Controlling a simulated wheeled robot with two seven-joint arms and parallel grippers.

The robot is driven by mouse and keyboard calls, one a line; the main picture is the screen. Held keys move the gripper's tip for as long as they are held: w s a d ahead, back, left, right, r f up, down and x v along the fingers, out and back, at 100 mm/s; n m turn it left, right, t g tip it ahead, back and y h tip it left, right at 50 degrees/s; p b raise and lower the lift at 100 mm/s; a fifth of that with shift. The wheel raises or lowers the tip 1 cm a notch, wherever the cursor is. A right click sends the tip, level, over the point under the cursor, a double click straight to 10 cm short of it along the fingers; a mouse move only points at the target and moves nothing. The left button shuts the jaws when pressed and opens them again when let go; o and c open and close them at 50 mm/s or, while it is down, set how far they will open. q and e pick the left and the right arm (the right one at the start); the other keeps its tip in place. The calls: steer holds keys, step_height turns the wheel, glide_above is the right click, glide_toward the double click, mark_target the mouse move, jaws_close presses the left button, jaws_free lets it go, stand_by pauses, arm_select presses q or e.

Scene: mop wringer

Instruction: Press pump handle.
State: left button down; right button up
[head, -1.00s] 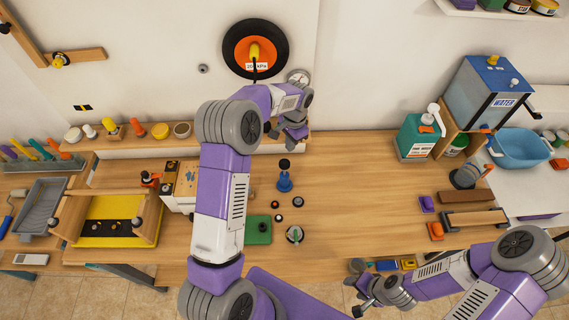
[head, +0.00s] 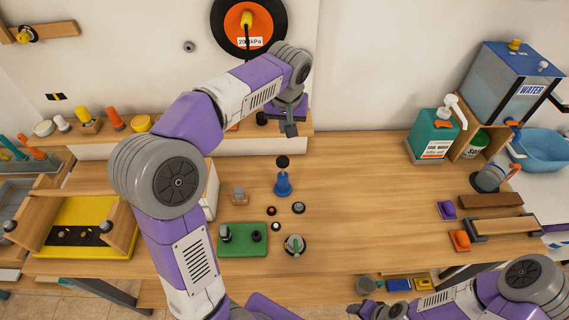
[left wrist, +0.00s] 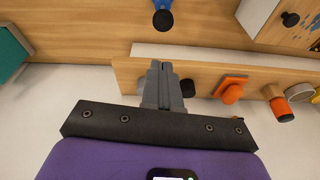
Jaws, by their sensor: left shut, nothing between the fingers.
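A teal bottle (head: 432,133) with a white pump handle (head: 453,106) stands at the back right of the bench in the head view. A blue stand-like piece (head: 283,184) with a black knob (head: 283,161) is upright at mid-bench. I cannot tell which of these two the task means. My left gripper (head: 290,129) is shut and empty, in front of the back ledge, above and beyond the black knob. In the left wrist view its fingers (left wrist: 161,82) are together, with the blue piece (left wrist: 163,18) apart from them. My right gripper is cut off at the bottom edge (head: 362,311).
A green pad (head: 242,251) and several small knobs lie near the blue piece. A water tank (head: 500,85), blue basin (head: 540,150) and wooden-handled block (head: 505,227) are at the right. The bench between the blue piece and the bottle is clear.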

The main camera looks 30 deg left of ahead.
mark_target(283, 159)
arm_select(q)
steer(key=shift+s+r+n+t+b, duration=0.3)
steer(key=shift+s+n+b, duration=0.25)
steer(key=shift+s+n, duration=0.15)
arm_select(e)
steer(key=shift+f, duration=0.95)
arm_select(q)
steer(key=shift+w+f, duration=0.1)
steer(key=shift+f, duration=0.05)
steer(key=b+x, duration=0.1)
steer(key=x, duration=0.7)
steer(key=s+b+x, duration=0.1)
steer(key=x, duration=0.3)
steer(key=shift+w+f+b, duration=0.15)
steer(key=shift+f+b, duration=0.15)
steer(key=shift+f, duration=0.2)
steer(key=shift+d+f, duration=0.1)
steer(key=shift+f, duration=0.4)
arm_select(e)
steer(key=shift+f, duration=1.35)
steer(key=shift+f, duration=0.1)
